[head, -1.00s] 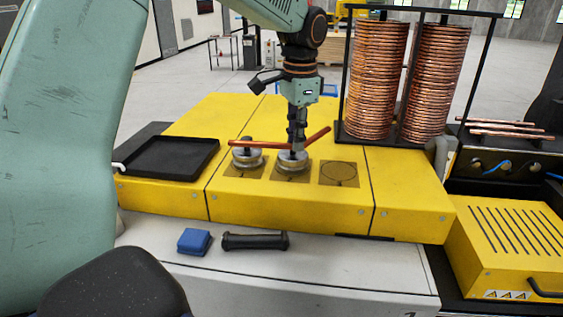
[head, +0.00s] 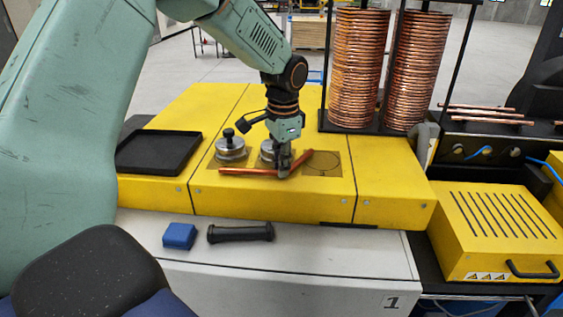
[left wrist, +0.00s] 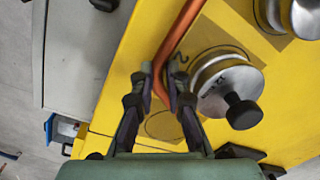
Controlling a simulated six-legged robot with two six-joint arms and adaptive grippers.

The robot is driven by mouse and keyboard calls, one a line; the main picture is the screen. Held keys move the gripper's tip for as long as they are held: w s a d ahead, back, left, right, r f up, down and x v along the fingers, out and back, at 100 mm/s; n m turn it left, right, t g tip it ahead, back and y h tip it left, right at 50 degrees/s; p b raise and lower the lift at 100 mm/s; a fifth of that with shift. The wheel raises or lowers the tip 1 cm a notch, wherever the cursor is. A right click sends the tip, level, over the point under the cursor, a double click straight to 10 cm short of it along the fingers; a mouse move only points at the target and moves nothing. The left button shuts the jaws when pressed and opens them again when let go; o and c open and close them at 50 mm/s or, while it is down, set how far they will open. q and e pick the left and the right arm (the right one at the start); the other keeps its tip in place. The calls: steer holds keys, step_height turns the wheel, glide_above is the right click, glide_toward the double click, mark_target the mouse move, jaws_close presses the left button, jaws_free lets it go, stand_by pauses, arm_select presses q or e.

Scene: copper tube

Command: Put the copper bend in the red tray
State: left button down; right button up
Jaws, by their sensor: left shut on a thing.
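The copper bend (head: 245,172) is a bent orange-brown tube, with one arm pointing left and a shorter one slanting up to the right. My left gripper (head: 284,172) is shut on it near its corner. The bend is in front of the two silver rollers in the head view. In the left wrist view, the copper bend (left wrist: 178,38) runs down between the fingers of my left gripper (left wrist: 163,98), beside a silver roller. No red tray shows; a black tray (head: 140,166) sits at the left of the yellow bench. My right gripper is not in view.
Silver rollers (head: 230,150) with black knobs stand on the yellow bench (head: 275,203). A rack of copper coils (head: 357,70) stands behind on the right. A blue block (head: 179,236) and a black handle (head: 240,233) lie on the grey ledge in front.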

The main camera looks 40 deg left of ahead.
arm_select(q)
steer(key=shift+s+a+f, duration=0.1)
steer(key=shift+a+f, duration=0.05)
steer(key=shift+a, duration=0.1)
steer(key=c, duration=1.3)
jaws_free()
steer(key=shift+d, duration=0.25)
steer(key=shift+c, duration=0.2)
steer(key=shift+a, duration=0.2)
